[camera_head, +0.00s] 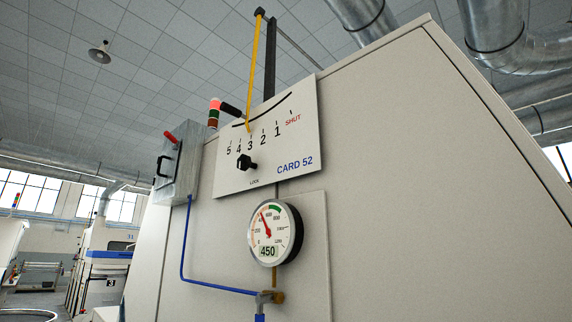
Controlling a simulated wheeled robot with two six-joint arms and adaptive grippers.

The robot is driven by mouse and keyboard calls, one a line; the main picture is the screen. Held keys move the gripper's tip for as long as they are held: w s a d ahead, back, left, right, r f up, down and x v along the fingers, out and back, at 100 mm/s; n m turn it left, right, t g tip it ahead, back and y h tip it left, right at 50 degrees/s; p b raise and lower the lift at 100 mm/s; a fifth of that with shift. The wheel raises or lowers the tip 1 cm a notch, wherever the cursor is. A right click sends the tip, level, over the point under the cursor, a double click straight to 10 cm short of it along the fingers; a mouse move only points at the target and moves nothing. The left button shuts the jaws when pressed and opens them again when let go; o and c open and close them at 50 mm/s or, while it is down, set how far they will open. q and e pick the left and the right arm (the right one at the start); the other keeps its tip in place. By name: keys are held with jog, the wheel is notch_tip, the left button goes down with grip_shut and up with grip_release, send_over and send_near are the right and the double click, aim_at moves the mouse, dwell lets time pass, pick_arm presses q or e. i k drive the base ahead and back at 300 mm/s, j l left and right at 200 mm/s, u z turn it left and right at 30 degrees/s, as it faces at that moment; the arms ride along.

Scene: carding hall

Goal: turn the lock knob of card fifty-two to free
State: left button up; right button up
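The white plate marked CARD 52 (300,145) is fixed on the upper side of a large beige machine housing. It has a scale from 5 to 1 and a red SHUT mark. The black lock knob (245,162) sits low on the plate, above small lettering that seems to read LOCK. I cannot tell which setting the knob is at. A yellow bar (254,75) comes down from above and ends over the scale near 3. A black grip-like piece (231,109) sticks out at the plate's upper left. Neither of my grippers is in view.
A round gauge (270,235) showing 450 hangs below the plate, with a blue pipe (183,240) and brass fitting beneath. A grey box (181,160) with a red lever (171,137) and black handle stands out at the left. Other machines are farther back left.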

aim_at(244, 162)
jog(key=i+j+z, duration=0.1)
jog(key=j+z, duration=0.45)
jog(key=z, duration=0.2)
jog(key=j+z, duration=0.8)
jog(key=i+l, duration=0.05)
jog(key=l, duration=0.05)
